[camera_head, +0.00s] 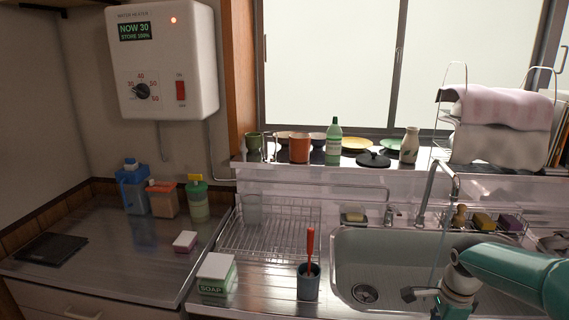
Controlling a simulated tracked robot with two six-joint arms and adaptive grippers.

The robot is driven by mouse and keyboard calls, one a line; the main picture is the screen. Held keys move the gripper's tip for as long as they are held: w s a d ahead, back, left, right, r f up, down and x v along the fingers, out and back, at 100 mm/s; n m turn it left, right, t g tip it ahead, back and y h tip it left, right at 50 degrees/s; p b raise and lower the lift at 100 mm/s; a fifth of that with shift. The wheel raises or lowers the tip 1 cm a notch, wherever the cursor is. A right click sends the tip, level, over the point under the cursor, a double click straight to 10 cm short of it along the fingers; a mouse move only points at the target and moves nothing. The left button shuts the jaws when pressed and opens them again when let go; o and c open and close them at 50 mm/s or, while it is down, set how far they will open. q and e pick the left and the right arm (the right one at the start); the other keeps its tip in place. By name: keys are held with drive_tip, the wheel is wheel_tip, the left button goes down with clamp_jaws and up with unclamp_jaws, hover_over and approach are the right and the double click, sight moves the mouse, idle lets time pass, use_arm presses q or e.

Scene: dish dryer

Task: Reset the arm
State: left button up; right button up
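My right arm, teal with pale joints, comes in from the right edge over the sink. Its far end (424,296) hangs low over the right part of the basin, close to the lower edge of the view. The fingers are small and partly cut off, so I cannot tell whether they are open or shut. I see nothing clearly held there. My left arm and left gripper are not in view.
The steel sink (345,240) lies below the tap (425,190). A wire dish rack (300,245) stands left of it. A cup with a red-handled brush (309,285) and a soap box (216,274) stand in front. Crockery lines the window ledge. The left counter has free room.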

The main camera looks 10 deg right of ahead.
drive_tip(key=s+a+f+n+g+y+b, duration=0.1)
drive_tip(key=s+a+f+n+g+b, duration=0.15)
drive_tip(key=a+f, duration=0.6)
drive_tip(key=s+a+f+n+g+y+b, duration=0.1)
drive_tip(key=s+a+f+b, duration=0.15)
drive_tip(key=a+f, duration=0.65)
use_arm(q)
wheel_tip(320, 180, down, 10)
drive_tip(key=b, duration=0.4)
use_arm(e)
drive_tip(key=s+a+f+n+y, duration=0.1)
drive_tip(key=s+a+f+n, duration=0.5)
drive_tip(key=f, duration=0.3)
drive_tip(key=s+a+f+n+y, duration=0.2)
drive_tip(key=s+a+f+n, duration=0.2)
drive_tip(key=s+a+f, duration=0.5)
use_arm(q)
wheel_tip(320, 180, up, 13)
drive_tip(key=p, duration=1.3)
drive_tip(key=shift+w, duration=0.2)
use_arm(e)
drive_tip(key=w+d+r+n+t, duration=0.1)
drive_tip(key=w+r+n, duration=0.1)
drive_tip(key=r, duration=0.4)
drive_tip(key=w+d+r+n+t, duration=0.1)
drive_tip(key=w+r+n+t, duration=0.1)
drive_tip(key=r+n, duration=0.2)
drive_tip(key=shift+d+r+h, duration=0.4)
drive_tip(key=shift+r, duration=0.5)
